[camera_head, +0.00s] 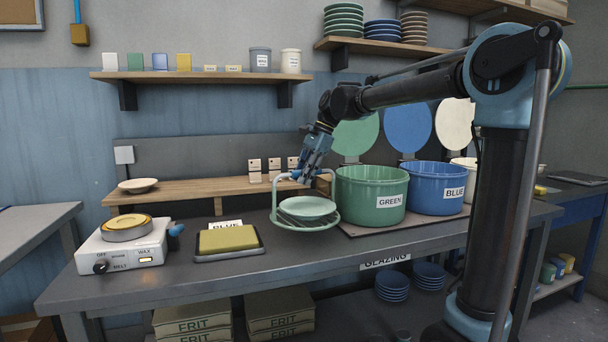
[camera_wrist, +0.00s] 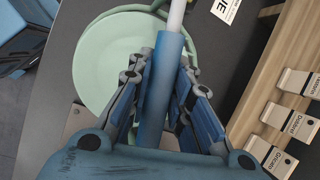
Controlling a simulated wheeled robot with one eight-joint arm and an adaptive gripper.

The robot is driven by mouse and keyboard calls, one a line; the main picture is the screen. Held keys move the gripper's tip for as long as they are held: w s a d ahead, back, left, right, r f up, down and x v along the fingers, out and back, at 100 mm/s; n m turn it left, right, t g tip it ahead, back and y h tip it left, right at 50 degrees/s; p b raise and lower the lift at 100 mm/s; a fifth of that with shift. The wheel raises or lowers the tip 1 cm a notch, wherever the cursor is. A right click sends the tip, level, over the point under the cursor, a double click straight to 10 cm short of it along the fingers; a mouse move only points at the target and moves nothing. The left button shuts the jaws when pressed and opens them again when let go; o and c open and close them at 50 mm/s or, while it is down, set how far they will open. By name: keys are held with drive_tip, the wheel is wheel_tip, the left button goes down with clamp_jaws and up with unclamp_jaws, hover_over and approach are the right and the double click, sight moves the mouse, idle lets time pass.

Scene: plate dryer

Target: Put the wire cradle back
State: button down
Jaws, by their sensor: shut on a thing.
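The wire cradle (camera_head: 274,205) is a pale green wire frame with a tall handle, at the bench's middle, left of the green bucket. A pale green plate (camera_head: 306,208) lies in it. My gripper (camera_head: 304,174) is shut on the cradle's handle from above. In the wrist view my gripper (camera_wrist: 162,65) has its fingers either side of a blue grip (camera_wrist: 160,95) with a pale rod beyond it. The plate (camera_wrist: 108,62) shows below the handle there. I cannot tell whether the cradle touches the bench.
The green bucket (camera_head: 371,197) and blue bucket (camera_head: 434,189) stand close on the right on a mat. A tray with a yellow sponge (camera_head: 228,241) and a wax melter (camera_head: 122,246) stand left. A low wooden shelf (camera_head: 200,189) with small cards runs behind.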

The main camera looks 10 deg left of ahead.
drive_tip(key=shift+d+f, duration=0.1)
drive_tip(key=shift+f, duration=2.5)
drive_tip(key=shift+s+f, duration=0.1)
drive_tip(key=shift+f, duration=0.15)
drive_tip(key=c, duration=1.4)
unclamp_jaws()
drive_tip(key=shift+o, duration=0.2)
drive_tip(key=v, duration=1.1)
drive_tip(key=s+d+f+n+t, duration=0.1)
drive_tip(key=s+d+f, duration=0.1)
drive_tip(key=d, duration=0.4)
drive_tip(key=s+d+f+n, duration=0.1)
drive_tip(key=s+d+f, duration=0.15)
drive_tip(key=d, duration=0.35)
drive_tip(key=s+d+f+n+t+h, duration=0.1)
drive_tip(key=s+d+f+n+h, duration=0.1)
drive_tip(key=s+d+f, duration=0.8)
drive_tip(key=s+d+f+n+t+h, duration=0.1)
drive_tip(key=s+d+f+n+h, duration=0.1)
drive_tip(key=s+d+f+n, duration=0.3)
drive_tip(key=s+d+f, duration=0.2)
drive_tip(key=d+f, duration=0.3)
drive_tip(key=f, duration=0.1)
drive_tip(key=s+d+f, duration=0.2)
drive_tip(key=d+f, duration=0.2)
drive_tip(key=f, duration=0.3)
drive_tip(key=shift+s+d+t+h, duration=0.3)
drive_tip(key=shift+s+d+t, duration=0.1)
